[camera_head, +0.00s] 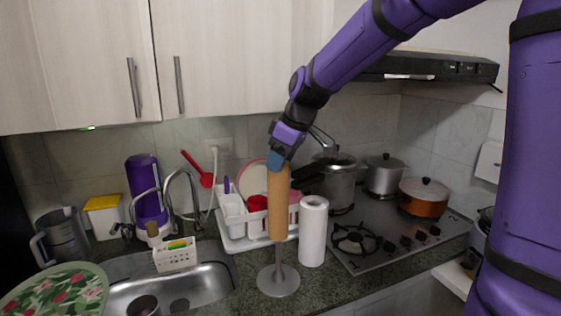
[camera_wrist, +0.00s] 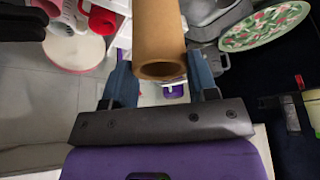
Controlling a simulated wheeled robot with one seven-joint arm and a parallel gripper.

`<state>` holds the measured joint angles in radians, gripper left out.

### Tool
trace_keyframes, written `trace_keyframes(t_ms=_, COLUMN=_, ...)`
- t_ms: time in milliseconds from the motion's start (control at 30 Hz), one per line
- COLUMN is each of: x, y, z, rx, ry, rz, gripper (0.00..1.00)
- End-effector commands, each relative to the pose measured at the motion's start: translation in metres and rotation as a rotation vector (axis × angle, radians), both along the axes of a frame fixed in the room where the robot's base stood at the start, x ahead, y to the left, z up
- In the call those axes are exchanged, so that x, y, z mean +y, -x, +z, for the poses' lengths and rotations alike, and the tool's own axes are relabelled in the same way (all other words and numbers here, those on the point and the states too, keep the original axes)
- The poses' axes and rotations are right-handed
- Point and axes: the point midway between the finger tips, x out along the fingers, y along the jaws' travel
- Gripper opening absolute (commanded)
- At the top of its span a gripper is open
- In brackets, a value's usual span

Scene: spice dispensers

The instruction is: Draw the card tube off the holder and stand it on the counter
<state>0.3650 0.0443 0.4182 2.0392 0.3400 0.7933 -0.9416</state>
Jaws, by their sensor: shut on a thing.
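The brown card tube (camera_head: 278,205) is upright in the head view, with its lower end well above the round grey base of the holder (camera_head: 278,281). The holder's thin rod shows between the tube's lower end and the base, and runs up in line with the tube; how far it reaches inside is hidden. My gripper (camera_head: 278,163) is shut on the tube at its upper end. In the wrist view the tube (camera_wrist: 159,32) lies between my two blue fingers, its open hollow end facing the camera.
A white paper roll (camera_head: 313,232) stands close to the right of the holder. A white dish rack (camera_head: 232,225) is behind, the sink (camera_head: 205,285) left, and the hob (camera_head: 385,235) with pots right. Bare counter (camera_head: 325,283) lies in front of the roll.

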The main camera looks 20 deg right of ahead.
Motion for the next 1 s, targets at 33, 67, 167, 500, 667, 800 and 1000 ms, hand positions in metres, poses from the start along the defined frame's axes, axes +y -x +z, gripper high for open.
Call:
trace_keyframes(t_ms=33, x=0.000, y=0.000, z=0.001, rx=0.000, ry=0.000, rz=0.000, gripper=0.11)
trace_keyframes(t_ms=67, x=0.000, y=0.000, z=0.002, rx=0.000, ry=0.000, rz=0.000, gripper=0.11)
trace_keyframes(t_ms=167, x=0.000, y=0.000, z=0.004, rx=0.000, ry=0.000, rz=0.000, gripper=0.11)
trace_keyframes(t_ms=500, x=0.000, y=0.000, z=0.011, rx=-0.001, ry=0.000, rz=0.000, gripper=0.11)
trace_keyframes(t_ms=667, x=0.000, y=0.000, z=0.015, rx=0.000, ry=0.000, rz=0.001, gripper=0.11)
trace_keyframes(t_ms=800, x=0.000, y=0.000, z=0.018, rx=-0.002, ry=0.000, rz=0.001, gripper=0.11)
trace_keyframes(t_ms=1000, x=0.000, y=0.000, z=0.022, rx=-0.002, ry=0.000, rz=0.001, gripper=0.11)
